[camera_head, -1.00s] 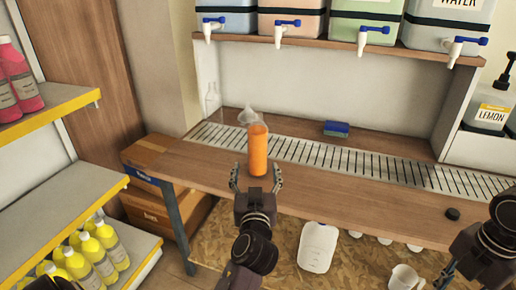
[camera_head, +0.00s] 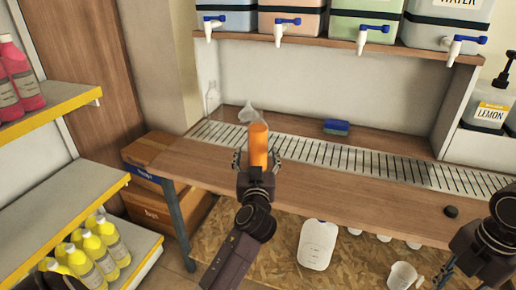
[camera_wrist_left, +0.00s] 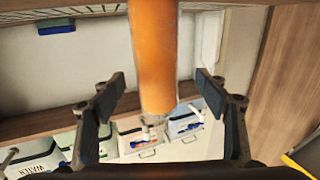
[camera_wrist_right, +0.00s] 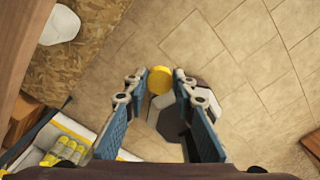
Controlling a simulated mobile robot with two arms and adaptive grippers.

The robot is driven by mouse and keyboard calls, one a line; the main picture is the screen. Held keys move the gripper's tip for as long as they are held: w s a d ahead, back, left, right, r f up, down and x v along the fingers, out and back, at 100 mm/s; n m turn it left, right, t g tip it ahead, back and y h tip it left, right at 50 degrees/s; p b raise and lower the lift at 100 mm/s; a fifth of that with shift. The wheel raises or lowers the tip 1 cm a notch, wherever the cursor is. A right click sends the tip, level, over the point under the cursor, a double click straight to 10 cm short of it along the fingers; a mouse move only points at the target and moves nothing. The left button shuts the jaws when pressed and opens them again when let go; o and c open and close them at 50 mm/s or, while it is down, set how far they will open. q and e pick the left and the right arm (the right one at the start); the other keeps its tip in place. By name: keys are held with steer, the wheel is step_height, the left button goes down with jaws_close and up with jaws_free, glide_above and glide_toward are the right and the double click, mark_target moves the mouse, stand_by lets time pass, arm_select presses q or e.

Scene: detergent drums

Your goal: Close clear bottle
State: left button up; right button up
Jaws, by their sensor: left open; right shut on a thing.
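A blue sponge (camera_head: 336,127) lies further right. A small black cap (camera_head: 451,211) lies at the counter's front right. Drums with taps (camera_head: 292,18) stand on the shelf above.

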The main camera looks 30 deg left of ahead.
mark_target(258, 143)
arm_select(q)
steer(key=x, duration=0.5)
steer(key=shift+w+d+r, duration=0.15)
steer(key=shift+w, duration=0.05)
arm_select(e)
steer(key=shift+r, duration=0.15)
arm_select(q)
steer(key=shift+c, duration=0.4)
steer(key=c, duration=1.5)
steer(key=shift+r, duration=0.1)
jaws_close()
